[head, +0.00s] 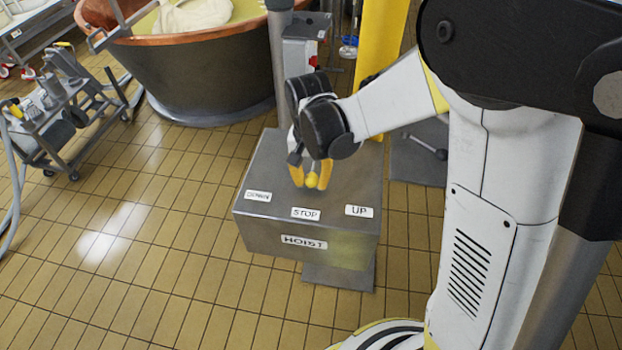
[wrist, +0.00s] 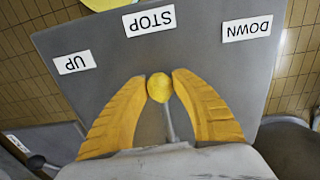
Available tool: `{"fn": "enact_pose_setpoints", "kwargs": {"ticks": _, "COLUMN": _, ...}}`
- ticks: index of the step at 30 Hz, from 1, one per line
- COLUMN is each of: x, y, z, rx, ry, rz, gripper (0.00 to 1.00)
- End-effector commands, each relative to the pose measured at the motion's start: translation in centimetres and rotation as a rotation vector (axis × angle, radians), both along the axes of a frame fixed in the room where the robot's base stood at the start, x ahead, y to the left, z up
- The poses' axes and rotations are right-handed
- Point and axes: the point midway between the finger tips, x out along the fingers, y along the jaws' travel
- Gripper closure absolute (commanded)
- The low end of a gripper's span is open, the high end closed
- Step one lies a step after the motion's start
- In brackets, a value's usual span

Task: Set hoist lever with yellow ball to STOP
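The hoist box (head: 270,170) is a grey metal box with the labels DOWN (head: 258,195), STOP (head: 305,214) and UP (head: 359,211) along its near top edge. The lever's yellow ball (head: 312,182) is above the top face, nearest the STOP label. My gripper (head: 311,178) has its two yellow fingertips on either side of the ball. In the wrist view, the fingertips appear to touch the ball (wrist: 160,87). The thin grey lever rod (wrist: 169,125) shows between the fingers and lines up with STOP (wrist: 149,21). The rod's base is hidden by my gripper.
A large copper vat (head: 200,70) stands behind the box to the left. A grey post (head: 279,60) and a yellow column (head: 381,35) rise behind the box. A cart with tools (head: 60,110) is at the far left. The tiled floor left of the box is clear.

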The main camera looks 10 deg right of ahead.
Motion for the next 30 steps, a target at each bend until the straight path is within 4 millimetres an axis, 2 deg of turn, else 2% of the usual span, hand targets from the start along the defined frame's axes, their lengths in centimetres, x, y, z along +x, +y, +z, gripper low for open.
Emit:
{"fn": "enact_pose_setpoints", "kwargs": {"ticks": 10, "x": 0.0, "y": 0.0, "z": 0.0, "rx": 0.000, "ry": 0.000, "rz": 0.000, "gripper": 0.50}}
{"fn": "enact_pose_setpoints", "kwargs": {"ticks": 14, "x": 0.1, "y": 0.0, "z": 0.9, "rx": 0.000, "ry": 0.000, "rz": -0.001, "gripper": 0.50}}
{"fn": "enact_pose_setpoints", "kwargs": {"ticks": 17, "x": 0.0, "y": 0.1, "z": 2.6, "rx": 0.000, "ry": 0.000, "rz": 0.000, "gripper": 0.50}}
{"fn": "enact_pose_setpoints", "kwargs": {"ticks": 24, "x": 0.0, "y": 0.2, "z": 8.0, "rx": 0.000, "ry": 0.000, "rz": 0.000, "gripper": 0.50}}
{"fn": "enact_pose_setpoints", "kwargs": {"ticks": 30, "x": 0.1, "y": 0.2, "z": 11.1, "rx": 0.000, "ry": 0.000, "rz": 0.000, "gripper": 0.50}}
